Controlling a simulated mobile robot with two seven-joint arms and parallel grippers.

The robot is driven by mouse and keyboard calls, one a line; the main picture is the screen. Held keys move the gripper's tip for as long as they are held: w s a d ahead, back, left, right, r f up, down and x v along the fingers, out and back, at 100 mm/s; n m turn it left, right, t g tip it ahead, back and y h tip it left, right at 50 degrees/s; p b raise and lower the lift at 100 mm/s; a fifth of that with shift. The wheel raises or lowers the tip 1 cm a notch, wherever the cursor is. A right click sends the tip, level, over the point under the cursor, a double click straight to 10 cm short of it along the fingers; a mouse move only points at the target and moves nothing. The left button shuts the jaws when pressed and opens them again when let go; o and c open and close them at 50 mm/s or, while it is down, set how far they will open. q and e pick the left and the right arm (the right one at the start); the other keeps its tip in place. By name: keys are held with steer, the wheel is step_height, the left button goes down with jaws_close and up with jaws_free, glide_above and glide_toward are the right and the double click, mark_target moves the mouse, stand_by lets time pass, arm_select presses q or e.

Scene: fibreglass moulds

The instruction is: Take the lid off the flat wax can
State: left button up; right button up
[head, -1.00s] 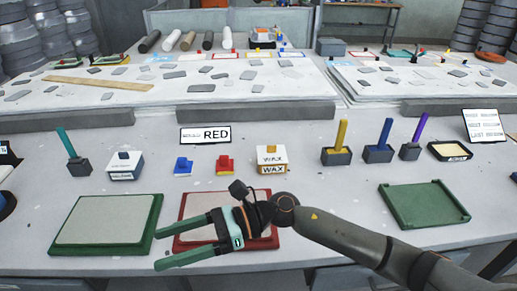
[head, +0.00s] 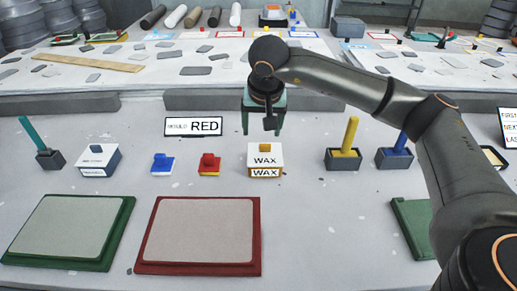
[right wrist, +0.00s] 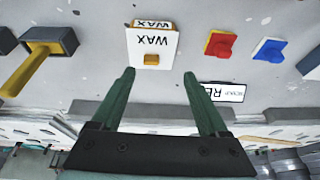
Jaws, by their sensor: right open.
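The flat wax can (head: 265,173) stands upright on the table, with a white lid (head: 265,160) marked WAX and a small orange-brown knob (head: 264,147) on top. The lid sits on the can. In the right wrist view the lid (right wrist: 151,44) and its knob (right wrist: 151,59) show ahead of the fingertips. My right gripper (head: 263,132) points down above and just behind the can, open and empty, with its green fingers apart. The right wrist view shows the open fingers (right wrist: 159,73) with the knob between their lines, apart from them. My left gripper is out of view.
A red block (head: 209,163) and a blue block (head: 162,163) stand left of the can. A yellow-handled tool in a dark holder (head: 343,157) stands right. A RED sign (head: 194,127) stands behind; red (head: 254,235) and green (head: 122,235) framed moulds lie in front.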

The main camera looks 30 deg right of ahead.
mark_target(265, 145)
steer(key=shift+h, duration=0.4)
steer(key=x, duration=0.4)
steer(key=d+x, duration=0.1)
steer(key=x, duration=0.3)
steer(key=w+x, duration=0.1)
steer(key=x, duration=0.3)
steer(key=shift+d+r, duration=0.3)
jaws_close()
